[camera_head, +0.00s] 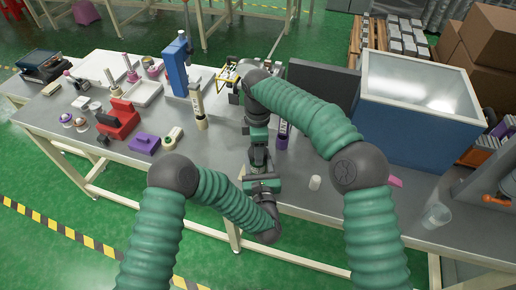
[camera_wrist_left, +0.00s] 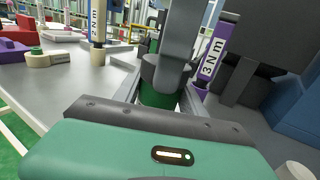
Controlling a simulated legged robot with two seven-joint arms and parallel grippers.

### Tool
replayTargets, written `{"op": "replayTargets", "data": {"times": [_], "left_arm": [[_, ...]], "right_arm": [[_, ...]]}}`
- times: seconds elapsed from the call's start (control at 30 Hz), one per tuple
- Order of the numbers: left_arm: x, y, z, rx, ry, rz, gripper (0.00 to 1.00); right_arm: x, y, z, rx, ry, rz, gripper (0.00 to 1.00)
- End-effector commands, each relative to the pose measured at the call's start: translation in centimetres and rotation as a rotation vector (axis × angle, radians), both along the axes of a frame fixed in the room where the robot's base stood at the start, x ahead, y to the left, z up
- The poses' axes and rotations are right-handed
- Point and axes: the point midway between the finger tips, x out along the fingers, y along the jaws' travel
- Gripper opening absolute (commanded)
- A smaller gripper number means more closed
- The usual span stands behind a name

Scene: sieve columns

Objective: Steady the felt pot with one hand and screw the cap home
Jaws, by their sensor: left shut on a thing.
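A dark green round body, which looks like the felt pot (camera_wrist_left: 158,99), stands between the fingers of my left gripper (camera_wrist_left: 160,104) in the left wrist view. My left gripper (camera_head: 258,166) is shut on it, low over the front part of the bench in the head view. My right gripper (camera_head: 258,148) comes down from above, right over the pot. A dark grey round part sits on top of the pot in the left wrist view; I cannot tell whether it is the cap or part of my right gripper. The right fingertips are hidden.
A cream labelled column (camera_head: 199,108) and a purple labelled one (camera_head: 282,139) stand close by. A small white cylinder (camera_head: 315,183) and a clear cup (camera_head: 436,215) are to the right. A blue box (camera_head: 415,110) fills the back right. Red and purple blocks lie left.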

Motion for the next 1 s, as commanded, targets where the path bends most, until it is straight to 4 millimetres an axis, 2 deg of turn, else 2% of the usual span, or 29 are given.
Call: {"op": "replayTargets", "data": {"times": [0.1,0.3,0.53,0.57,0.6,0.7,1.0], "left_arm": [[-0.06,-0.06,-0.03,0.0,0.001,-0.001,0.0],[-0.07,-0.07,-0.04,0.0,0.001,-0.002,0.0],[-0.09,-0.09,-0.04,0.0,0.001,-0.002,0.0],[-0.09,-0.09,-0.04,0.0,0.001,-0.002,0.0],[-0.09,-0.09,-0.04,0.0,0.001,-0.002,0.0],[-0.08,-0.09,-0.04,0.0,0.001,-0.002,0.0],[-0.05,-0.06,-0.05,0.0,0.001,-0.001,0.0]], "right_arm": [[0.13,-0.03,0.06,0.0,-0.005,-0.039,0.05],[0.15,-0.03,0.09,0.0,-0.006,-0.28,0.05],[0.19,-0.04,0.09,0.001,-0.007,-0.287,0.05],[0.19,-0.04,0.09,0.001,-0.007,-0.287,0.56],[0.19,-0.03,0.09,0.002,-0.007,-0.286,0.61],[0.16,-0.04,0.08,0.0,-0.006,-0.286,0.74],[0.09,-0.01,0.15,0.0,-0.004,-0.284,0.75]]}}
